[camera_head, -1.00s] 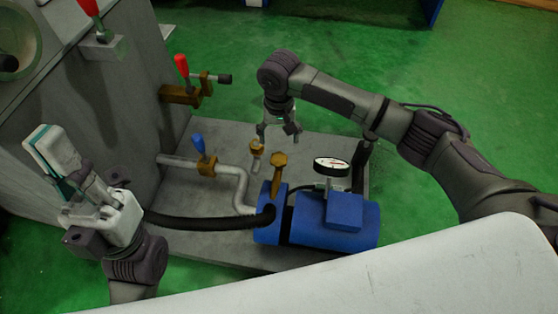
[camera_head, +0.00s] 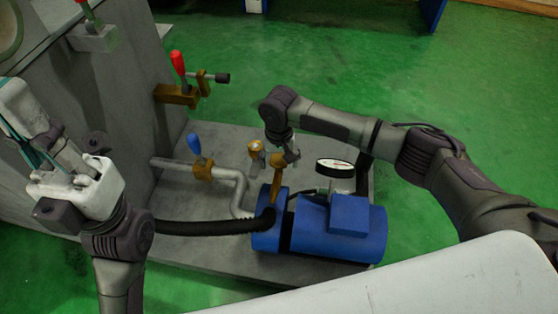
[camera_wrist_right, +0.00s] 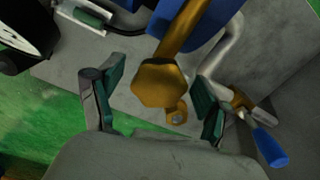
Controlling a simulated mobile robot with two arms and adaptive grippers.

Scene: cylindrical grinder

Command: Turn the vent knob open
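A brass fitting with a six-sided top (camera_head: 277,178) stands on the blue pump (camera_head: 345,228). A smaller brass fitting (camera_head: 256,151) stands just behind it. I cannot tell for sure which is the vent knob. My right gripper (camera_head: 284,160) is at the top of the pump's fitting and partly hides it. In the right wrist view, the six-sided brass top (camera_wrist_right: 160,84) lies between the spread fingers of the right gripper (camera_wrist_right: 155,100), with gaps on both sides. The smaller brass fitting (camera_wrist_right: 177,114) shows beyond it. My left gripper (camera_head: 40,130) is raised at the left, its finger gap unclear.
A dial gauge (camera_head: 335,168) stands on the pump, right of my right gripper. A blue-handled valve (camera_head: 200,165) sits on a grey pipe to the left. A red-handled valve (camera_head: 180,75) is on the machine wall. A black hose (camera_head: 205,228) runs to the pump.

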